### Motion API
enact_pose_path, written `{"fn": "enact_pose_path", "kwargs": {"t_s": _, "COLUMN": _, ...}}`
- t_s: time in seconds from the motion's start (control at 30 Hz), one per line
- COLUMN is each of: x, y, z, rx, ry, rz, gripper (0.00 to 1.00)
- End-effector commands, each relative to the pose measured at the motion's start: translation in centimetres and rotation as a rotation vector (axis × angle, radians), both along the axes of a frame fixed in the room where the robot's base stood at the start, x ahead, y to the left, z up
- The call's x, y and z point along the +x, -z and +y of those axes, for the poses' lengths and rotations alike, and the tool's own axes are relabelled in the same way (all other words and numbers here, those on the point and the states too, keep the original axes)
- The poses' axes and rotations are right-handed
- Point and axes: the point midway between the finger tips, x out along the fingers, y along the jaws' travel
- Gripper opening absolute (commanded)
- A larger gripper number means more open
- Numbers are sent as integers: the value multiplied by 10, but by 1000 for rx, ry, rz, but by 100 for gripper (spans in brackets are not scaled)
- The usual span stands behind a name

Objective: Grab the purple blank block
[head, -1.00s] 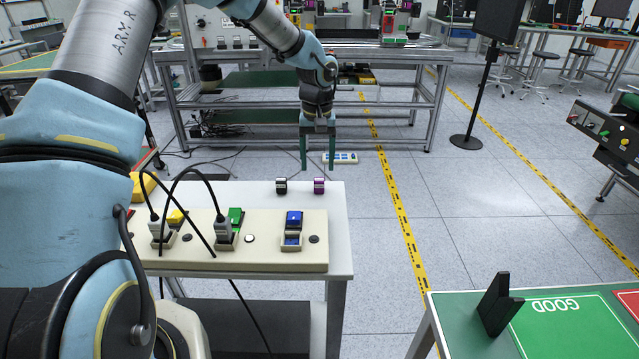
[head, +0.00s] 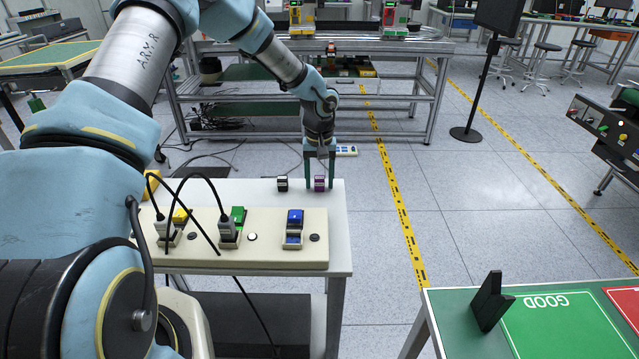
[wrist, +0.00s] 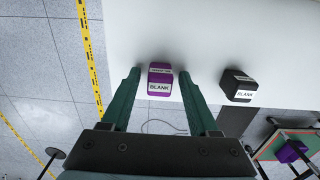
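The purple blank block (head: 319,183) stands near the far right corner of the white table (head: 338,215). In the wrist view the purple block (wrist: 160,80) shows a white BLANK label and lies between the two green fingers. My gripper (head: 319,186) is open, with one finger on each side of the block. In the wrist view a gap shows between my gripper (wrist: 158,90) and the block on both sides, wider on the right. I cannot tell whether the fingertips reach the tabletop.
A black blank block (head: 283,184) stands just left of the purple one; it also shows in the wrist view (wrist: 238,86). A cream panel (head: 270,257) with plugs, cables and coloured switches lies along the near side of the table. A green table (head: 450,310) stands at lower right.

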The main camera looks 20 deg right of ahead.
Motion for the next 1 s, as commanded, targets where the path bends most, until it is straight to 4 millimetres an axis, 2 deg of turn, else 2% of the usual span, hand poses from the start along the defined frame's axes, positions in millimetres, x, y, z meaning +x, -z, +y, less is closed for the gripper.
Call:
{"fn": "enact_pose_path", "kwargs": {"t_s": 0.07, "x": 0, "y": 0, "z": 0, "rx": 0, "ry": 0, "rz": 0, "gripper": 51}}
{"fn": "enact_pose_path", "kwargs": {"t_s": 0.5, "x": 0, "y": 0, "z": 0, "rx": 0, "ry": 0, "rz": 0, "gripper": 1}}
{"fn": "enact_pose_path", "kwargs": {"t_s": 0.87, "x": 0, "y": -1, "z": 0, "rx": 0, "ry": 0, "rz": 0, "gripper": 0}}
{"fn": "enact_pose_path", "kwargs": {"t_s": 1.0, "x": 1, "y": -7, "z": 0, "rx": 0, "ry": 1, "rz": -3, "gripper": 0}}
